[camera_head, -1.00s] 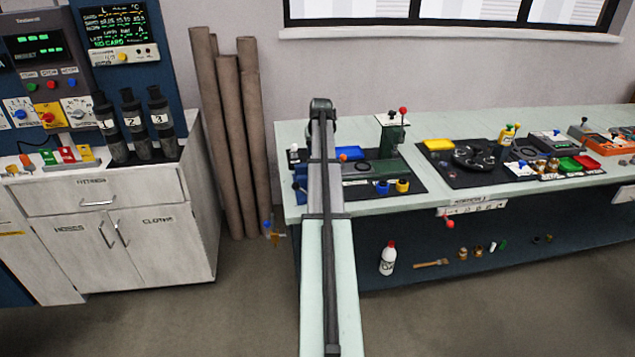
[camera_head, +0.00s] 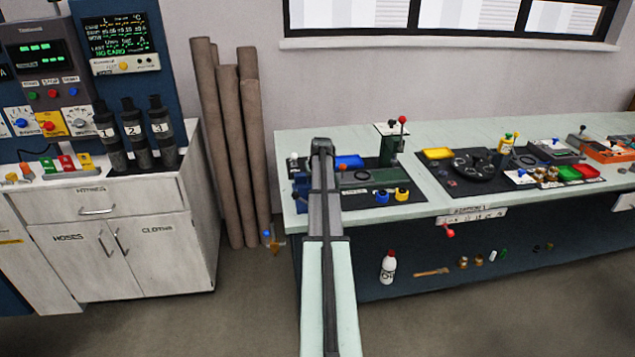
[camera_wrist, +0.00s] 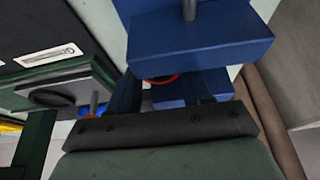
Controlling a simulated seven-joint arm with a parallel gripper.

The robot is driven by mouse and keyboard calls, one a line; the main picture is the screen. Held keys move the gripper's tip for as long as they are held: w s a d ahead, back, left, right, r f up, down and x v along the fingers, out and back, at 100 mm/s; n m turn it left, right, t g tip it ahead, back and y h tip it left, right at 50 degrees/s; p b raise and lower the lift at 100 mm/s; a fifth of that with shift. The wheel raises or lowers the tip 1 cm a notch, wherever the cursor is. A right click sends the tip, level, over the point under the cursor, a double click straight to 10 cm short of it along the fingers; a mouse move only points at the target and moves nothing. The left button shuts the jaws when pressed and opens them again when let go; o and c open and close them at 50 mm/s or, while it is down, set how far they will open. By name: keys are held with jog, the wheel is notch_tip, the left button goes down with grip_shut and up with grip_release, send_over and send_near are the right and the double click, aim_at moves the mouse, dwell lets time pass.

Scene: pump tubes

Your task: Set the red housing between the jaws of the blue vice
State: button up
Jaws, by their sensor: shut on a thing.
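The blue vice (camera_wrist: 200,40) fills the upper middle of the wrist view, with a lower blue part (camera_wrist: 205,82) beneath its big block. In the head view the vice (camera_head: 301,190) shows in part at the bench's left end, beside my arm. My gripper (camera_wrist: 168,88) has its dark fingers at the vice, shut on the red housing (camera_wrist: 162,79). Only a thin red curved edge of the housing shows, in the gap between the two blue parts. The rest is hidden, so I cannot tell how it sits against the jaws. In the head view my arm hides gripper and housing.
A green press (camera_head: 389,145) with a red-knobbed lever stands right of my arm. A blue tray (camera_head: 350,161) and blue and yellow cups (camera_head: 402,193) are near it. A black mat with a dark round holder (camera_head: 478,165) lies further right.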

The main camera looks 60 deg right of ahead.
jog(key=shift+f, duration=0.1)
jog(key=o, duration=1.1)
jog(key=v, duration=1.2)
jog(key=shift+w, duration=0.1)
